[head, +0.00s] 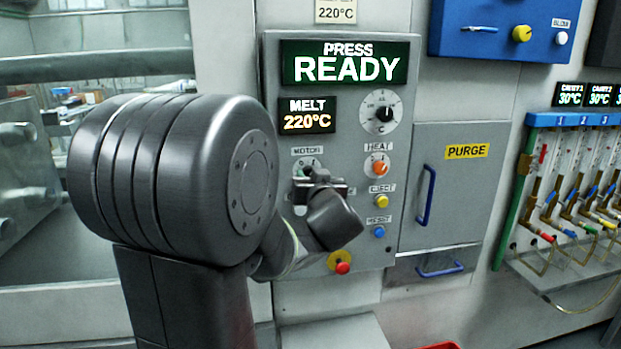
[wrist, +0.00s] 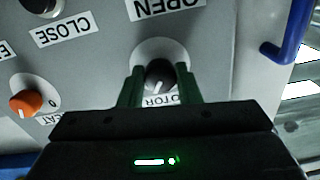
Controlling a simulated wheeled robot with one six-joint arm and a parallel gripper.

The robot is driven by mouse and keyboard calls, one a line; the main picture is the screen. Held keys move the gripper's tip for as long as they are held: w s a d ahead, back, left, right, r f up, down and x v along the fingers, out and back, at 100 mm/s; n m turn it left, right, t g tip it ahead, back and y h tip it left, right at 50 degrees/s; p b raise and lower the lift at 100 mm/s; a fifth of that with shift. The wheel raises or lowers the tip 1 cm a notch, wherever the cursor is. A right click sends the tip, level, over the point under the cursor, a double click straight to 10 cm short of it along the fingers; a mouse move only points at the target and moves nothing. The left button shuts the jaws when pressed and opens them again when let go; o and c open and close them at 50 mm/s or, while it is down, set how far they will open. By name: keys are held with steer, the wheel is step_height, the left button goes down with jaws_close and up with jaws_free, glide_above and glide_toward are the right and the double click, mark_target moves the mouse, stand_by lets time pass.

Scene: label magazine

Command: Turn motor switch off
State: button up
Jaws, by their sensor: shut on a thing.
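The motor switch (wrist: 160,75) is a dark round knob with a pale pointer mark on a light round plate, under the MOTOR label on the control panel (head: 270,100). My gripper (wrist: 160,88) has its two green-tinted fingers on either side of this knob and is shut on it. In the head view my gripper (head: 308,176) reaches the panel at the motor switch and hides most of the knob. The knob's exact setting is hard to read.
The orange heat knob (head: 379,167) is close by on the right. The yellow eject button (head: 381,200), blue reset button (head: 379,232) and red emergency button (head: 342,267) sit below. The display (head: 346,62) reads PRESS READY. A purge door (head: 450,190) with a blue handle stands to the right.

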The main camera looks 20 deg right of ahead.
steer(key=shift+f+n, duration=0.1)
steer(key=shift+n, duration=0.2)
steer(key=shift+d+n+b, duration=0.1)
steer(key=shift+n+b, duration=3.65)
steer(key=shift+n, duration=2.75)
steer(key=o, duration=1)
steer(key=shift+c, duration=0.2)
steer(key=shift+r, duration=0.2)
